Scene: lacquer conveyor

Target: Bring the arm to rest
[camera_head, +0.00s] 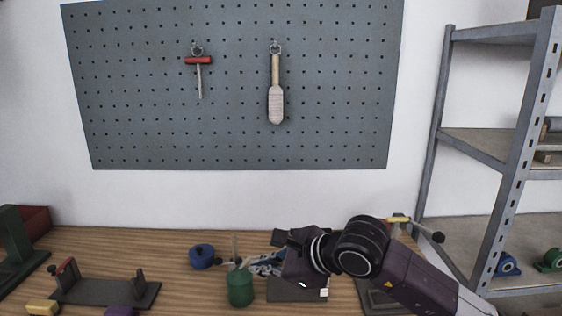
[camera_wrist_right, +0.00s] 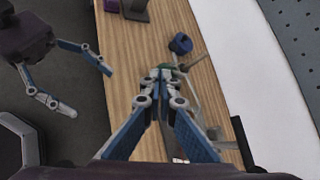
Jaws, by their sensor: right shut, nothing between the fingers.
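My right arm (camera_head: 420,284) reaches in from the lower right in the head view. Its gripper (camera_head: 256,266) is over the bench, beside and partly behind a green container (camera_head: 240,288) in the picture. In the right wrist view the right gripper's blue fingers (camera_wrist_right: 160,76) meet at the tips, shut with nothing held. My left gripper (camera_wrist_right: 88,92) shows at the left of that view, its two fingers spread wide and empty, over the dark floor beside the bench. The left gripper is not in the head view.
The wooden bench (camera_head: 190,286) carries a blue round item (camera_head: 202,256) and a dark fixture (camera_head: 105,291) with a red-topped post. A grey pegboard (camera_head: 230,90) holds two hanging tools. A metal shelf rack (camera_head: 478,148) stands at right. Bench space behind the fixture is clear.

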